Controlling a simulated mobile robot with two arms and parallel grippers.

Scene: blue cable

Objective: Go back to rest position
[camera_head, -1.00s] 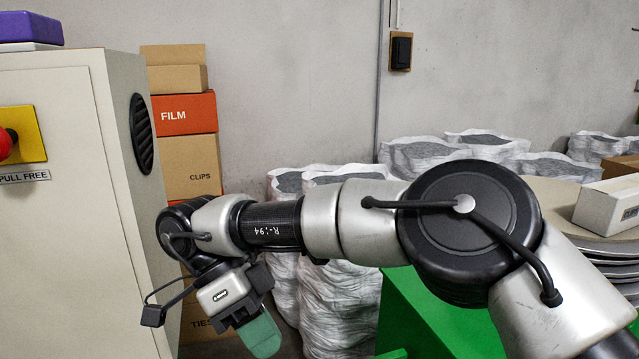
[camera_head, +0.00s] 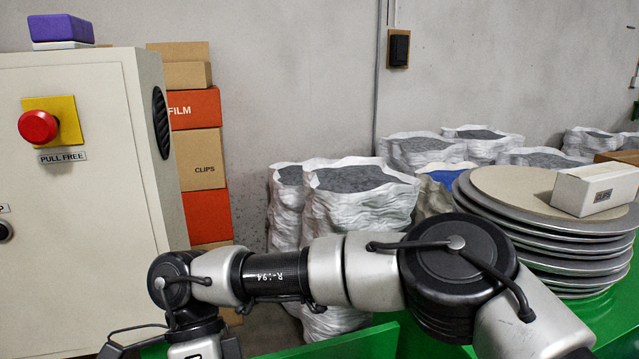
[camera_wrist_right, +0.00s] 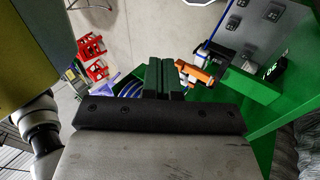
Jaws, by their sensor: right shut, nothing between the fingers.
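My right arm (camera_head: 365,275) reaches from the lower right across the front of the head view, with its wrist (camera_head: 185,290) at the lower left. The gripper's fingers are below the edge of that view. In the right wrist view my right gripper (camera_wrist_right: 165,78) shows as two dark green fingers pressed together, with nothing held between them. Blue curved loops (camera_wrist_right: 130,86) lie behind the fingers, partly hidden; I cannot tell whether they are the cable. My left gripper is in neither view.
A beige cabinet (camera_head: 85,230) with a red emergency button (camera_head: 38,126) stands left of my wrist. Stacked cartons (camera_head: 196,158), white sacks (camera_head: 360,200) and a pile of round discs (camera_head: 545,245) stand behind. A green surface (camera_wrist_right: 245,88) is right of the gripper.

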